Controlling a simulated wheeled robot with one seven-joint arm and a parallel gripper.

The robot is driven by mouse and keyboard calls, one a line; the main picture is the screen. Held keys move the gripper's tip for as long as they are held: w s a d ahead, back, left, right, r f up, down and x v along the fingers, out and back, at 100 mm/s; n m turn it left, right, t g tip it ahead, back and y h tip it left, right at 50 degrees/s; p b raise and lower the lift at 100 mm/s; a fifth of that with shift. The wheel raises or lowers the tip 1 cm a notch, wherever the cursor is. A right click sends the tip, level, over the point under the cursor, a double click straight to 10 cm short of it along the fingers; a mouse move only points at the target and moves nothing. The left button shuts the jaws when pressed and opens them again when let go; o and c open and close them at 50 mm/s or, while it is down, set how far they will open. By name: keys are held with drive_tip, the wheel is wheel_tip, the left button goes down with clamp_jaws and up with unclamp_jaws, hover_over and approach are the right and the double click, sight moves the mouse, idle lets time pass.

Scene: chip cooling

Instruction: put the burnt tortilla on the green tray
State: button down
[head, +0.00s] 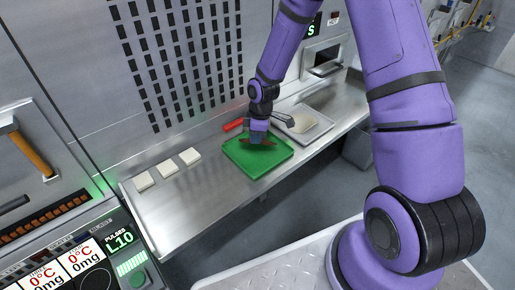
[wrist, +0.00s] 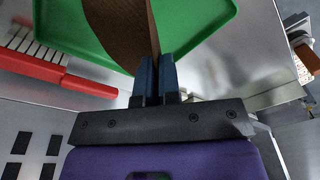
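The burnt tortilla is a dark brown piece (wrist: 122,28), pinched on edge between the blue fingers of my gripper (wrist: 155,72) in the wrist view. In the head view the tortilla (head: 269,142) shows as small brown edges beside my gripper (head: 258,138). The green tray (head: 262,170) lies on the steel counter directly below. Its rim also shows in the wrist view (wrist: 225,18). The tortilla is over the tray's area; I cannot tell whether its lower edge touches the tray. Much of the tortilla is hidden by the fingers in the head view.
A red-handled tool (head: 233,125), also in the wrist view (wrist: 60,74), lies beside the tray by the wall. A grey tray (head: 325,132) with a pale round piece (head: 305,123) is to the right. Three pale square blocks (head: 167,168) sit left. The front left counter (head: 200,205) is clear.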

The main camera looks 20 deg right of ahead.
drive_tip(key=shift+f, duration=0.2)
drive_tip(key=c, duration=1.5)
unclamp_jaws()
drive_tip(key=shift+r, duration=0.1)
drive_tip(key=shift+s+a+r, duration=0.55)
drive_tip(key=shift+s+r, duration=0.3)
drive_tip(key=shift+s, duration=0.05)
drive_tip(key=shift+s+a+r, duration=0.5)
drive_tip(key=shift+s+r, duration=0.3)
drive_tip(key=shift+s, duration=0.05)
drive_tip(key=shift+s+a+r, duration=0.55)
drive_tip(key=shift+s+r, duration=0.3)
drive_tip(key=shift+s, duration=0.05)
drive_tip(key=r, duration=0.2)
drive_tip(key=s+r, duration=0.1)
drive_tip(key=r, duration=0.2)
drive_tip(key=s+a+r, duration=0.1)
drive_tip(key=r, duration=0.2)
drive_tip(key=shift+a, duration=0.1)
